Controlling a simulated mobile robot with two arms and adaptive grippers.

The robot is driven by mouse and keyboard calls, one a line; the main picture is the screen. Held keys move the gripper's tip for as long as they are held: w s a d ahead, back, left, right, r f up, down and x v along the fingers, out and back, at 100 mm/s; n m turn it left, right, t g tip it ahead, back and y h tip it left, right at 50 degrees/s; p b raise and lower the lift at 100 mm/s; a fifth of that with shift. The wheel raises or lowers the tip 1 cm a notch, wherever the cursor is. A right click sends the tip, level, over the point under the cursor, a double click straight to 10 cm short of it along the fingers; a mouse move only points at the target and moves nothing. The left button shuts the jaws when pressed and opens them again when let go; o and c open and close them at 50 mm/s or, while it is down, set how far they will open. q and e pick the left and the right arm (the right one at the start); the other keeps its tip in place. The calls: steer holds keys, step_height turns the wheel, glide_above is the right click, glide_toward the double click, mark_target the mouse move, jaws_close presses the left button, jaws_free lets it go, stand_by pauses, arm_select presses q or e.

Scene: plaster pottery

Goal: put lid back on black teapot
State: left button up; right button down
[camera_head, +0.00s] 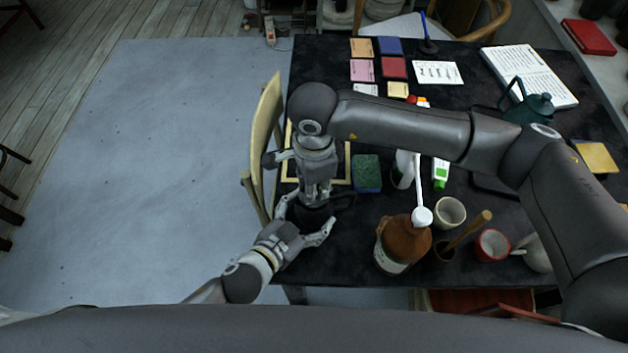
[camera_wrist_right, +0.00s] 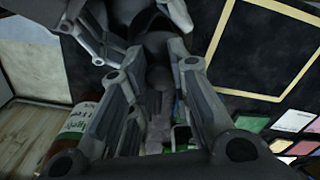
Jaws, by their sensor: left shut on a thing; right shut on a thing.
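The black teapot (camera_head: 309,217) is on the dark table near its left front edge, partly hidden by my grippers. A dark loop at its right side shows beside it. My left gripper (camera_head: 307,220) is shut on the teapot, with its fingers around the body. My right gripper (camera_head: 316,194) points down right over the teapot and is shut on the lid, which it mostly hides. In the right wrist view my right gripper (camera_wrist_right: 156,58) has a dark round knob of the lid (camera_wrist_right: 158,77) between its fingers. I cannot tell whether the lid touches the teapot.
A green sponge (camera_head: 367,172) lies right of the teapot. A brown bottle (camera_head: 403,245), a cream cup (camera_head: 449,212) and a red-rimmed mug (camera_head: 492,246) stand farther right. A wooden chair (camera_head: 268,125) is at the table's left edge. A teal watering can (camera_head: 536,107) stands at the back right.

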steer(key=shift+f, duration=0.4)
steer(key=shift+f, duration=0.7)
stand_by(0.3)
steer(key=c, duration=1.3)
jaws_free()
steer(key=shift+o, duration=0.2)
step_height(320, 180, up, 12)
